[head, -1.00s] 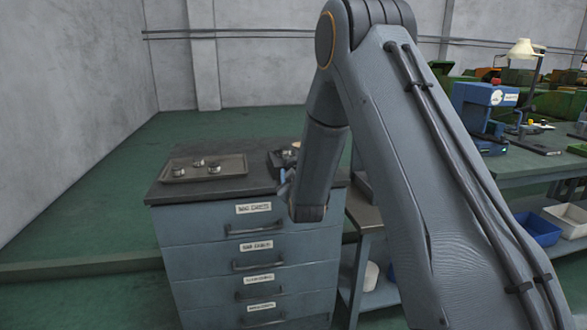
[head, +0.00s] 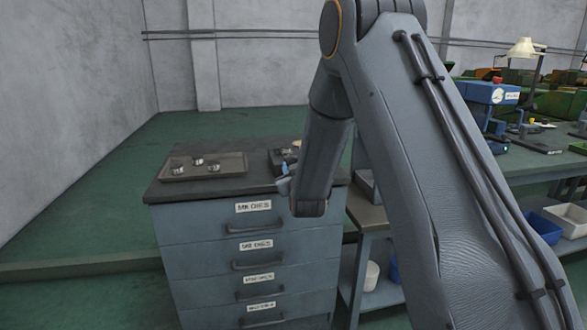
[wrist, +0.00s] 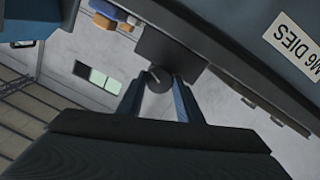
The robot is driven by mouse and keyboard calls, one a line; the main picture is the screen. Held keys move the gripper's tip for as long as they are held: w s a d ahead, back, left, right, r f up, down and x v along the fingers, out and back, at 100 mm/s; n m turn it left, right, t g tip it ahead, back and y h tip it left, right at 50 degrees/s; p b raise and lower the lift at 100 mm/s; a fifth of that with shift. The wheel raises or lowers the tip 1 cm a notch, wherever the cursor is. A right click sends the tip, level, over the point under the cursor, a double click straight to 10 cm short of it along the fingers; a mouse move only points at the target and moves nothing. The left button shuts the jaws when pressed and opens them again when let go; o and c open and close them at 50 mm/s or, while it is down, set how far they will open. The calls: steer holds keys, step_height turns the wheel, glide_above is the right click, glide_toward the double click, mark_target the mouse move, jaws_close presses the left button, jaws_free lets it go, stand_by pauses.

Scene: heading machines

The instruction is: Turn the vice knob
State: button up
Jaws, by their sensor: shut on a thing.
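In the wrist view, the dark round knob (wrist: 158,80) sits between the two blue-grey fingers of my gripper (wrist: 158,92), in front of a dark grey block (wrist: 172,50) that looks like the vice body. My gripper is shut on the knob. In the head view, my arm hides the knob and most of my gripper. Only a small blue-grey part of the gripper (head: 284,186) shows at the cabinet's front edge.
A grey drawer cabinet (head: 190,232) with labelled drawers stands below my gripper. A workbench (head: 545,170) stands at the right.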

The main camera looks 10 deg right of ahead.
steer(key=m+b, duration=0.2)
steer(key=m, duration=0.4)
steer(key=shift+d+y, duration=0.1)
steer(key=shift+y, duration=0.2)
steer(key=m+b, duration=0.1)
steer(key=m, duration=0.4)
steer(key=shift+g+y+b, duration=0.3)
steer(key=shift+y+b, duration=0.1)
steer(key=shift+m, duration=0.4)
steer(key=o, duration=1)
steer(key=shift+r, duration=0.1)
steer(key=shift+o, duration=0.2)
steer(key=s, duration=0.7)
steer(key=shift+s+r+b, duration=0.3)
steer(key=shift+s+b, duration=0.1)
